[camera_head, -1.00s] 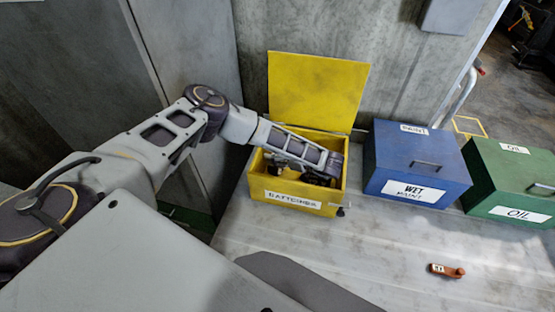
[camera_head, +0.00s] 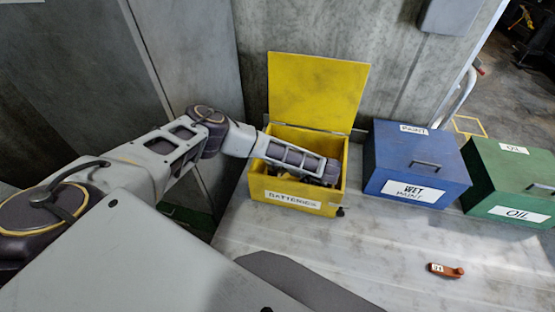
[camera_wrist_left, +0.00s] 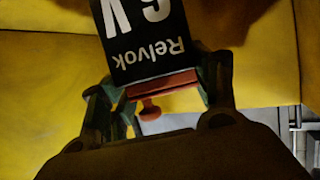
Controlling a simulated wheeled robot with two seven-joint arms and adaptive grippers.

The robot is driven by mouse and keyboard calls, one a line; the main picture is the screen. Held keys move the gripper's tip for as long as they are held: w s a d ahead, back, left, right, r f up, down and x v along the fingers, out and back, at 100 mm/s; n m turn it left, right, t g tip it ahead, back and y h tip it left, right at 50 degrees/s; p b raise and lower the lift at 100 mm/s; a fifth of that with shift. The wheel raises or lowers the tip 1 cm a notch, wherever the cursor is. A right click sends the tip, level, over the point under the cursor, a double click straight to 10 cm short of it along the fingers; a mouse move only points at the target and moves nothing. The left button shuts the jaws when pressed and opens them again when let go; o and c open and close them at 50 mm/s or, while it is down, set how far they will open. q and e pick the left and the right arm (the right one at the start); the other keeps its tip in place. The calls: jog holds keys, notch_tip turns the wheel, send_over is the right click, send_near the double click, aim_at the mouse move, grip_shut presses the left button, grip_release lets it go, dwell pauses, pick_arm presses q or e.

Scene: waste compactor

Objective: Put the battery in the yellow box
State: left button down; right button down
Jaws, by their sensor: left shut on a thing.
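The yellow box (camera_head: 292,197), labelled for batteries, stands on the grey table with its yellow lid (camera_head: 316,92) raised at the back. My left arm reaches over its left side, and the left gripper is down inside the box, mostly hidden there in the head view. In the left wrist view, the left gripper (camera_wrist_left: 158,88) is shut on the battery (camera_wrist_left: 147,48), a black block with white "Relvok" lettering and a reddish end with a knob. Yellow box surfaces surround it. I cannot tell whether the battery touches the box floor. My right gripper is out of view.
A closed blue paint box (camera_head: 415,170) stands right of the yellow box, and a closed green oil box (camera_head: 512,184) beyond it. A small orange-brown object (camera_head: 445,270) lies at the table's front right. The table's middle is clear.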

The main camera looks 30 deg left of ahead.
pick_arm(q)
jog(key=shift+c, duration=1.9)
grip_release()
jog(key=shift+r, duration=0.1)
jog(key=v, duration=0.7)
jog(key=shift+d, duration=0.25)
